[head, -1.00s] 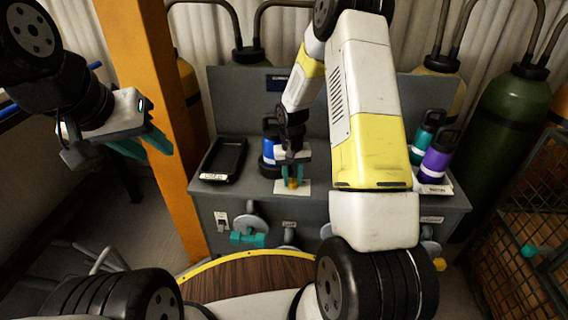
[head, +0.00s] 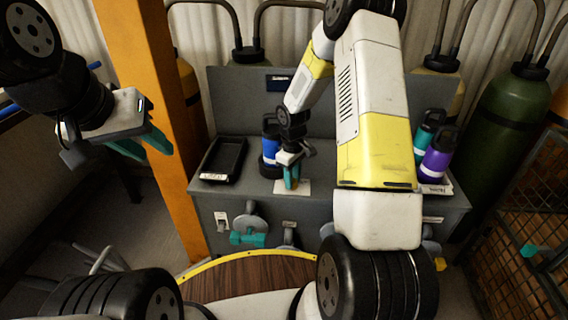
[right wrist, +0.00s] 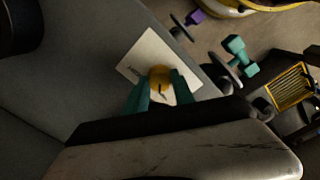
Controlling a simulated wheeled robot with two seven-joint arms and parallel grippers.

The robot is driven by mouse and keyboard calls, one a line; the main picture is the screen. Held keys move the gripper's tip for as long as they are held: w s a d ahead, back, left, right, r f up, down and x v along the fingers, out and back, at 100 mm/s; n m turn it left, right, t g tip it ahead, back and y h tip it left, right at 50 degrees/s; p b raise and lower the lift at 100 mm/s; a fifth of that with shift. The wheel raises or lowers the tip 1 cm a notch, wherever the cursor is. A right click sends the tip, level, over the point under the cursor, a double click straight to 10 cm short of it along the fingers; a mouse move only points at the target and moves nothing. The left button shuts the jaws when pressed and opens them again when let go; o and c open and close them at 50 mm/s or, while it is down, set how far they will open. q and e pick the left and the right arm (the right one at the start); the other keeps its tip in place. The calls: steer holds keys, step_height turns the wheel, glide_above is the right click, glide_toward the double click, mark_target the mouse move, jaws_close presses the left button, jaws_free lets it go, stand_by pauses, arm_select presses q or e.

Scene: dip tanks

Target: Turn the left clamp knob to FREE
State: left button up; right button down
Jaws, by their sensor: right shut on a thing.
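The yellow clamp knob (right wrist: 160,77) sits on a white plate (right wrist: 147,53) with small dark marks, too small to read. A dark line shows on the knob in the right wrist view. The plate also shows on the grey bench in the head view (head: 305,189). My right gripper (right wrist: 161,90) is shut on the knob, one teal finger on each side. In the head view my right gripper (head: 291,178) reaches down to the plate, its fingers hiding most of the knob. My left gripper (head: 145,145) is open and empty, in the air at the left, away from the bench.
A blue bottle (head: 270,142) stands just behind my right gripper. A black tray (head: 216,171) lies to the left. A teal bottle (head: 422,148) and a purple bottle (head: 435,162) stand at the right. Handles, one teal (head: 248,239), stick out of the bench front. An orange post (head: 150,80) stands left.

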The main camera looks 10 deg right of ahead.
steer(key=shift+n, duration=0.3)
stand_by(0.4)
steer(key=c, duration=1.1)
jaws_free()
steer(key=shift+o, duration=0.2)
steer(key=shift+a+r, duration=0.1)
steer(key=shift+r, duration=3.8)
